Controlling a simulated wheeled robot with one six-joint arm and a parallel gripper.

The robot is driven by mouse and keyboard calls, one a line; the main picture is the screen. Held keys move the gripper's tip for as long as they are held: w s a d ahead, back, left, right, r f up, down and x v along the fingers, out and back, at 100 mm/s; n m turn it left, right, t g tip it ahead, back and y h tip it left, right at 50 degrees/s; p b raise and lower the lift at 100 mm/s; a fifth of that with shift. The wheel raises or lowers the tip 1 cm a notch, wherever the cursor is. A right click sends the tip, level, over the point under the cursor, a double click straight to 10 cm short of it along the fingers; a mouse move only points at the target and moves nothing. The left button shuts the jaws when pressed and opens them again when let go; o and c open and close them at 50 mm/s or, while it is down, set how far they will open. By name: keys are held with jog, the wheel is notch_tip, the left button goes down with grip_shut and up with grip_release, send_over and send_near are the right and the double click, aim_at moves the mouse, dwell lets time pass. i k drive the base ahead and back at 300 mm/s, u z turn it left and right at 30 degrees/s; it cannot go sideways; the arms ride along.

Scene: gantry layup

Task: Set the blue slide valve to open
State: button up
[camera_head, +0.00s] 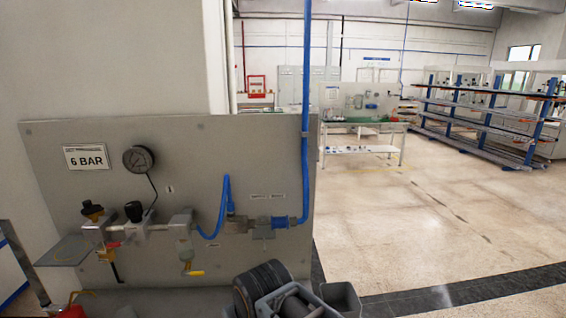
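A blue sleeve-like fitting with raised ends (280,222), which looks like the blue slide valve, sits at the right end of the pneumatic line on a grey panel (225,150). A blue vertical pipe (306,110) comes down to its right end. A grey block lies just left of it. It is too small to tell which position its sleeve is in.
The panel also bears a round gauge (138,159), a "6 BAR" sign (86,157), a yellow-handled valve (193,272) and a looped blue hose (222,210). Open floor lies right.

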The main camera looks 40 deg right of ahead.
aim_at(277, 223)
jog(key=k, duration=0.45)
jog(key=u, duration=1.2)
jog(key=i, duration=1.05)
jog(key=z, duration=1.9)
